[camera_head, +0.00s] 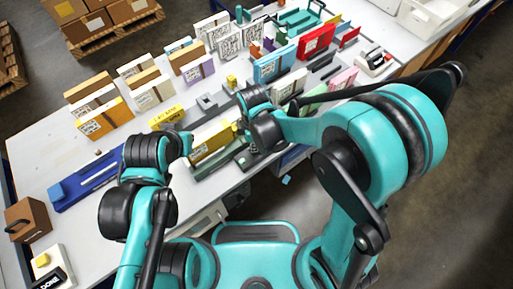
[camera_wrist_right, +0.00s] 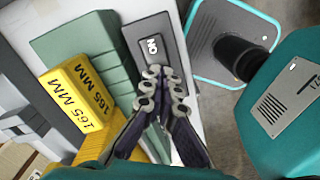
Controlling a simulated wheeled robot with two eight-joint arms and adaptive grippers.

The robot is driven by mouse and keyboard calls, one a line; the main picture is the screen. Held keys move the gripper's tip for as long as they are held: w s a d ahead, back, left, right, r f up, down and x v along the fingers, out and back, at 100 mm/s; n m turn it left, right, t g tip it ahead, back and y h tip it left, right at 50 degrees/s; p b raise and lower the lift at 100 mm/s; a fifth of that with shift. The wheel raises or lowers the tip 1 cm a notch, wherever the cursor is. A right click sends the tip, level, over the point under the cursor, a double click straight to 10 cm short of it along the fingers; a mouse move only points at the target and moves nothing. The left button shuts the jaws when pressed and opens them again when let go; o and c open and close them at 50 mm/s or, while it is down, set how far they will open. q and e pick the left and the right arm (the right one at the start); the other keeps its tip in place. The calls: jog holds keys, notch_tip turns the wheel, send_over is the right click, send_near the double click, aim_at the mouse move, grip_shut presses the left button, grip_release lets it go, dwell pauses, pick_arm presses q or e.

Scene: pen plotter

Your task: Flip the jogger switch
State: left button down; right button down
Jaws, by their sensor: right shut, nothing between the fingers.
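In the right wrist view a dark grey switch plate (camera_wrist_right: 152,42) marked ON lies along the edge of a green stepped body (camera_wrist_right: 88,50). My right gripper (camera_wrist_right: 162,82) is shut and empty, its fingertips together over the near end of the plate. The fingers hide that end, so I cannot tell the switch's position or whether they touch it. In the head view my right arm reaches in over the middle front of the table, and its wrist hides much of this spot. My left arm's wrist (camera_head: 150,150) is over the table to the left; its fingers do not show clearly.
A yellow block (camera_wrist_right: 78,100) marked 165 MM stands beside the green body. Several book-like blocks and stacks stand farther back on the white table (camera_head: 40,150). A blue tray (camera_head: 85,185) lies at the left. A brown box (camera_head: 27,218) is at the left edge.

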jog(key=shift+f+b, duration=0.4)
jog(key=shift+f, duration=0.15)
jog(key=shift+r, duration=0.1)
jog(key=shift+r+p, duration=2.7)
jog(key=shift+r, duration=0.8)
jog(key=s+d+r+m+t+b, duration=0.1)
jog(key=s+d+r+m+t, duration=0.1)
jog(key=d+r+m, duration=0.3)
jog(key=s+d+r+m+t+b, duration=0.2)
jog(key=d+r+m+t, duration=0.3)
jog(key=d+m, duration=0.8)
jog(key=shift+s+r+m, duration=0.6)
